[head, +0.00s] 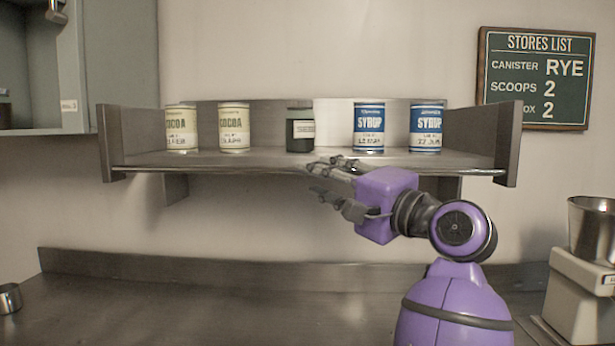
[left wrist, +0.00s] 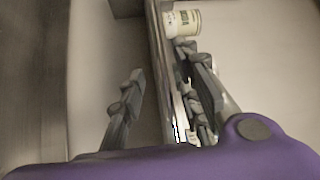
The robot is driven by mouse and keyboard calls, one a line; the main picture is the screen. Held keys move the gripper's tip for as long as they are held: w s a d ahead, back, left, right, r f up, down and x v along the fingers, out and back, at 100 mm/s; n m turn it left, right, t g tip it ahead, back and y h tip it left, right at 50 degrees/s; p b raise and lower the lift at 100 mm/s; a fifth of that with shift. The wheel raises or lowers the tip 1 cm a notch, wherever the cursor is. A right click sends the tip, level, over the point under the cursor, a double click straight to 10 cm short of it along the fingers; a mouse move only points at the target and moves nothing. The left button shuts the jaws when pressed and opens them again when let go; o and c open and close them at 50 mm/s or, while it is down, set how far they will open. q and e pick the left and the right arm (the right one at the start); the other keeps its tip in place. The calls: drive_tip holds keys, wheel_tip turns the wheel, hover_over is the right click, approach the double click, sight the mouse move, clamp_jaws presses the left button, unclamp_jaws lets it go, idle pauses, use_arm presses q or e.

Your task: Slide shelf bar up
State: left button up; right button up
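The shelf bar (head: 240,168) is a thin metal rail along the front edge of the wall shelf (head: 130,158). It sits low, level with the shelf board, between the two end panels. My left gripper (head: 320,180) is at the middle of the bar, with its fingers spread, the upper ones at the bar's height and the lower one below it. In the left wrist view the bar (left wrist: 157,50) runs between the spread fingers. The fingers on its right look close to it; contact cannot be told. My right gripper is not in view.
On the shelf stand cocoa cans (head: 233,128), a dark jar (head: 300,130) and syrup cans (head: 369,128). A stores list sign (head: 535,80) hangs at right. Below is a mostly clear counter (head: 200,305), with a scale (head: 580,290) at right and a small metal cup (head: 10,298) at left.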

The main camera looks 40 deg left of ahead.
use_arm(q)
drive_tip(key=x, duration=0.1)
drive_tip(key=p+x, duration=0.1)
drive_tip(key=x, duration=0.3)
drive_tip(key=shift+s+a+r, duration=0.15)
drive_tip(key=shift+s+r, duration=0.05)
drive_tip(key=shift+r, duration=0.05)
drive_tip(key=shift+w+a, duration=0.2)
drive_tip(key=shift+a, duration=0.15)
